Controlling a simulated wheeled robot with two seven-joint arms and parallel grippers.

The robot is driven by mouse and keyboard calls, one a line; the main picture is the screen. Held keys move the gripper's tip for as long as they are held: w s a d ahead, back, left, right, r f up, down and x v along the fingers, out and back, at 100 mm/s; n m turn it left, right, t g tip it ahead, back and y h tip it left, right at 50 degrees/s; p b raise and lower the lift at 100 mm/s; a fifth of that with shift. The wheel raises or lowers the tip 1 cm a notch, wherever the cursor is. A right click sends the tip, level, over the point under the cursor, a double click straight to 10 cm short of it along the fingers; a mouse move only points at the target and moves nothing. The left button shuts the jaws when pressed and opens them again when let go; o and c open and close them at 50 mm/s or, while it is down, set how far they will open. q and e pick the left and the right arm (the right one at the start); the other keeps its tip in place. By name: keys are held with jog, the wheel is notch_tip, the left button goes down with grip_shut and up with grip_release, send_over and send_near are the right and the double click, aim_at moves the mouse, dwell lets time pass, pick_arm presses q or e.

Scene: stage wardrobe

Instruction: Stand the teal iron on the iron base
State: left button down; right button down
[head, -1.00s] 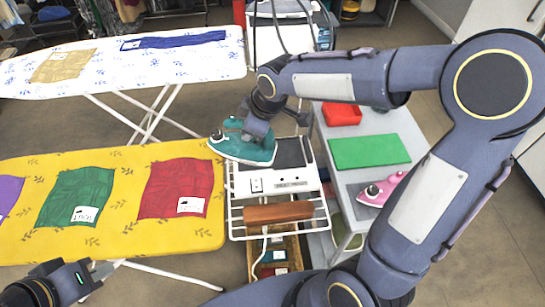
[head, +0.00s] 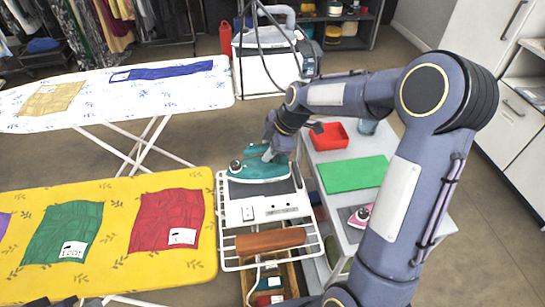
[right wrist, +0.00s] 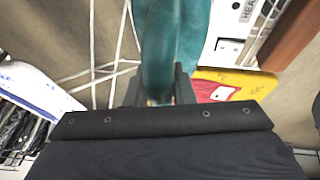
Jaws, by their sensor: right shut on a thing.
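The teal iron (head: 262,170) is in my right gripper (head: 270,152), which is shut on it. In the head view the iron is over the far part of the iron base (head: 250,211), a white unit with a dark plate on a wire rack. I cannot tell whether the iron touches the plate. In the right wrist view the teal iron (right wrist: 172,45) fills the space between the fingers (right wrist: 158,90), and the white base (right wrist: 228,45) shows beside it. Only a dark bit of my left arm shows at the bottom left of the head view, and its gripper is out of view.
A wooden block (head: 270,240) lies on the rack's near part. The yellow ironing board (head: 120,240) is at left, with a white one (head: 110,95) behind. A grey side table (head: 385,225) at right holds a red tray (head: 328,137), a green mat (head: 352,175) and a pink iron (head: 361,215).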

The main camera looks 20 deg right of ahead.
aim_at(273, 159)
jog(key=shift+w+d+f, duration=0.2)
jog(key=shift+d+f, duration=0.45)
jog(key=shift+f, duration=0.1)
jog(key=shift+d+f, duration=0.15)
jog(key=shift+f, duration=0.75)
jog(key=shift+d+f, duration=0.1)
jog(key=shift+f, duration=0.8)
jog(key=shift+f, duration=0.1)
jog(key=c, duration=1.2)
grip_release()
jog(key=shift+c, duration=0.2)
jog(key=v, duration=1.2)
jog(key=s+a+r+m+t, duration=0.1)
jog(key=s+a+r+m, duration=0.1)
jog(key=s+m, duration=0.3)
jog(key=s+a+r+m, duration=0.1)
jog(key=s+r+m, duration=0.15)
jog(key=s, duration=0.35)
jog(key=s+a+f+m, duration=0.1)
jog(key=s+a+m, duration=0.1)
jog(key=s+m, duration=0.3)
jog(key=s+a+f+m+t, duration=0.1)
jog(key=s+a+m, duration=0.2)
jog(key=s+m, duration=0.2)
jog(key=s, duration=0.3)
jog(key=shift+s+f+b, duration=0.3)
jog(key=shift+s+f, duration=0.05)
